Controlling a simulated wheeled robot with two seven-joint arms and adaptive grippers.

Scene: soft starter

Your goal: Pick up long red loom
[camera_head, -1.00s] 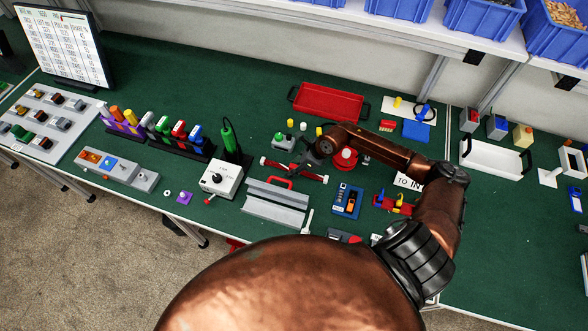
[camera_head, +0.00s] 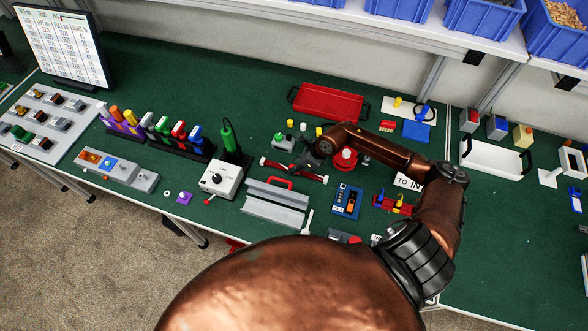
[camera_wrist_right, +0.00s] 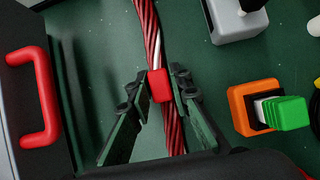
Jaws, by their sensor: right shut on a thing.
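The long red loom (camera_head: 312,177) lies on the green bench as a thin red bundle with dark ends, slanting slightly down to the right. In the wrist view it is a twisted red cable with a pale strand (camera_wrist_right: 149,30) and a solid red band (camera_wrist_right: 160,86). My right gripper (camera_head: 302,165) is over the middle of the loom and hides part of it in the head view. In the wrist view its two fingers (camera_wrist_right: 160,88) are shut on the loom at the red band, one on each side. My left gripper is not in view.
A grey tray with a red handle (camera_head: 276,207) stands in front of the loom. A white switch box (camera_head: 221,179) is to the left, and a red tray (camera_head: 328,102) lies behind. A blue block (camera_head: 347,201) and a red round piece (camera_head: 345,159) are to the right.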

